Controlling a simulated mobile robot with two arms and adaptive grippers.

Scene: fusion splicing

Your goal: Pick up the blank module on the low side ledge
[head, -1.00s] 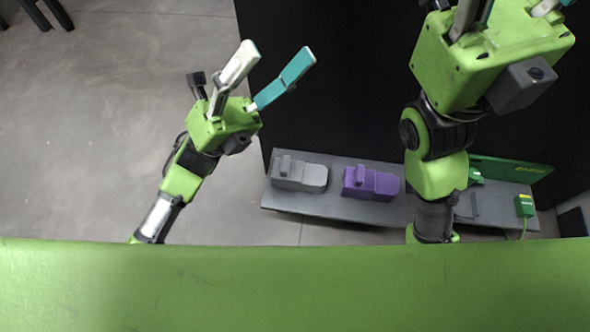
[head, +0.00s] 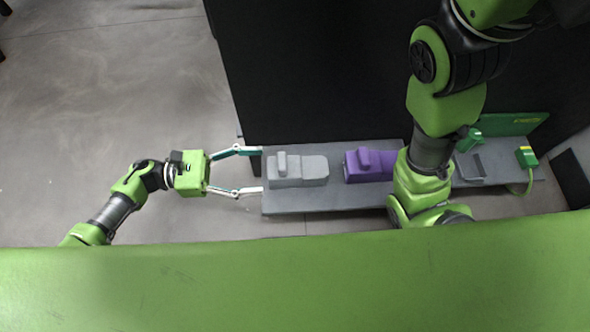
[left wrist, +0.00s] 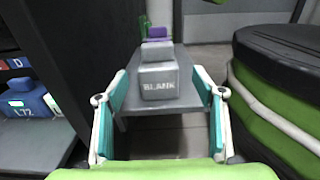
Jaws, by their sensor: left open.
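The blank module (head: 300,170) is a grey block with a raised top part, sitting at the left end of the grey side ledge (head: 325,201). In the left wrist view the module (left wrist: 159,82) faces me with the word BLANK on its front. My left gripper (head: 262,171) is open and empty at the ledge's left end, its fingers pointing right toward the module, one on each side of its line. In the left wrist view the open fingers (left wrist: 158,90) frame the module without visible contact. My right gripper is out of view; only part of that arm shows.
A purple module (head: 370,165) sits right of the blank one. My right arm crosses above the ledge further right. Beyond it are a green device (head: 526,157) with a cable and a green panel (head: 515,124). A dark wall stands behind the ledge. A blue module (left wrist: 30,105) sits in a dark shelf.

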